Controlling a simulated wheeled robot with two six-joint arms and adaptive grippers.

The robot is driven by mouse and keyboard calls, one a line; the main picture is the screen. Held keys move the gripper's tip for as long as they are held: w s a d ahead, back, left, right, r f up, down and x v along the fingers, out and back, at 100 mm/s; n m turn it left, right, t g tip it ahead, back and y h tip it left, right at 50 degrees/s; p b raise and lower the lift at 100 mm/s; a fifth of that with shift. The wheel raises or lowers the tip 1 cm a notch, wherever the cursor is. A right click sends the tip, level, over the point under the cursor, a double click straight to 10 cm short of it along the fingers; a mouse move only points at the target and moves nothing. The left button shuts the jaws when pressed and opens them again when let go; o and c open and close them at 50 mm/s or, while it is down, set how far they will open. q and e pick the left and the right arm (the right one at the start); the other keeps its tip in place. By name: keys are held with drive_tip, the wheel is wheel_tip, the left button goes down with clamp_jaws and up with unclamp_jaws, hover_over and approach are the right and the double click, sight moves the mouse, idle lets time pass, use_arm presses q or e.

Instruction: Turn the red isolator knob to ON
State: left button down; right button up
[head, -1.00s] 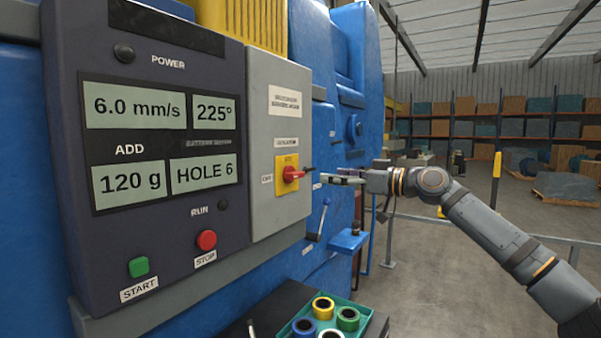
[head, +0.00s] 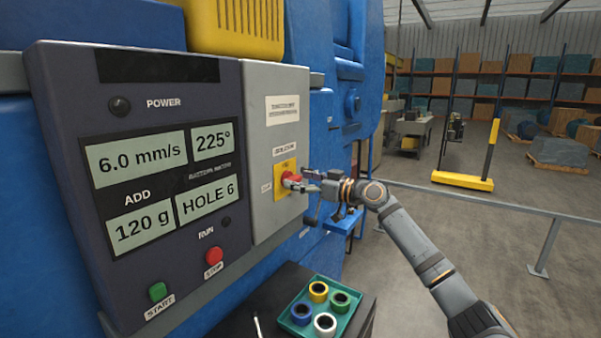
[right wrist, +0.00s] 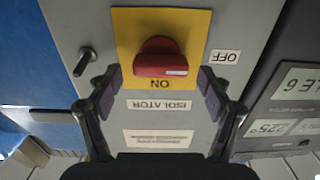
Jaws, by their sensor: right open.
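The red isolator knob (head: 291,180) sits on a yellow plate (head: 281,188) on the grey box beside the display panel. It also shows in the right wrist view (right wrist: 160,58), where its bar lies level and its white mark is at the right end, on the side of the OFF label (right wrist: 224,56). The ON word (right wrist: 161,85) is below the knob, upside down. My right gripper (head: 304,181) is open in front of the knob. In the right wrist view its fingers (right wrist: 160,82) stand left and right, with the knob between and just beyond them. My left gripper is out of view.
A metal toggle (right wrist: 85,62) sticks out beside the plate. A green tray (head: 296,329) with several coloured rings stands on a dark table below. The green START button (head: 157,291) and red STOP button (head: 213,256) are lower left. A grey rail (head: 470,206) runs at right.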

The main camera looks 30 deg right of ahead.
drive_tip(key=shift+c, duration=0.2)
drive_tip(key=c, duration=1.1)
